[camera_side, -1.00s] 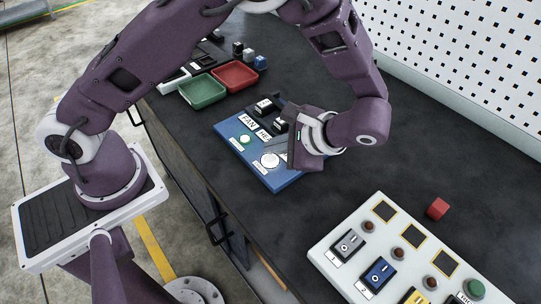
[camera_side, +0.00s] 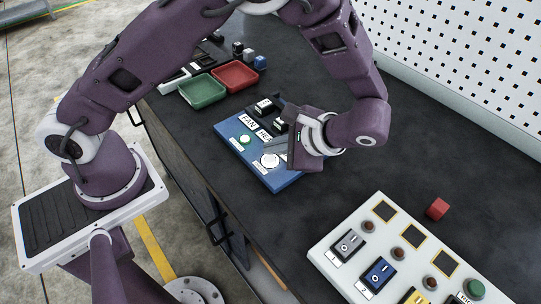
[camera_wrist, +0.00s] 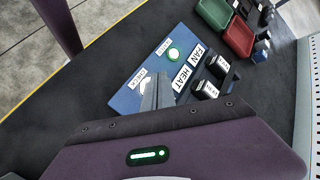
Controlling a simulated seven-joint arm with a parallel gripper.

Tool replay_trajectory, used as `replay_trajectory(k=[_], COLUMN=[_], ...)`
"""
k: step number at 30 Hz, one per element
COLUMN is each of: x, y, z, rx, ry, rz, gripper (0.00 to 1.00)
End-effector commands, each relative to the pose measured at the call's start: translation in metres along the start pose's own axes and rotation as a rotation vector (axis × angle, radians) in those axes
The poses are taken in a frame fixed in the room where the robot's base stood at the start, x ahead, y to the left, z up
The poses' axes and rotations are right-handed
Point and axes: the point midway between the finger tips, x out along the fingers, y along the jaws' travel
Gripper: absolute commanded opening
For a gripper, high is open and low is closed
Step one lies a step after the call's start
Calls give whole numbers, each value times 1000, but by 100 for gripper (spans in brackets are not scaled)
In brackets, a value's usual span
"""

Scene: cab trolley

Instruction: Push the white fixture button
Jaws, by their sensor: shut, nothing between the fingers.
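The white button (camera_side: 270,160) is a round white cap on the near right part of a blue panel (camera_side: 284,183). In the wrist view the white button (camera_wrist: 145,83) is partly hidden behind my fingers. My gripper (camera_side: 269,146) is shut and empty, with its fingers over the panel close to the white button. In the wrist view the fingertips (camera_wrist: 160,76) overlap the button's right side. I cannot tell whether they touch it.
The panel also has a lit green button (camera_side: 245,139) and black rocker switches beside FAN and HEAT labels. A green tray (camera_side: 202,101) and a red tray (camera_side: 235,87) lie beyond it. A white switch board (camera_side: 330,262) and a red cube (camera_side: 437,208) are at right.

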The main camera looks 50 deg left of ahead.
Motion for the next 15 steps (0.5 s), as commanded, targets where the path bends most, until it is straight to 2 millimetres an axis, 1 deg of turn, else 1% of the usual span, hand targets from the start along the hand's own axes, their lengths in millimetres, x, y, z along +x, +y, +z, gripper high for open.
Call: replay_trajectory(k=[5, 15], x=[5, 6], y=[4, 4], z=[-3, -4], rx=[0, 0], ry=[-1, 0], rz=[0, 0], gripper=[0, 0])
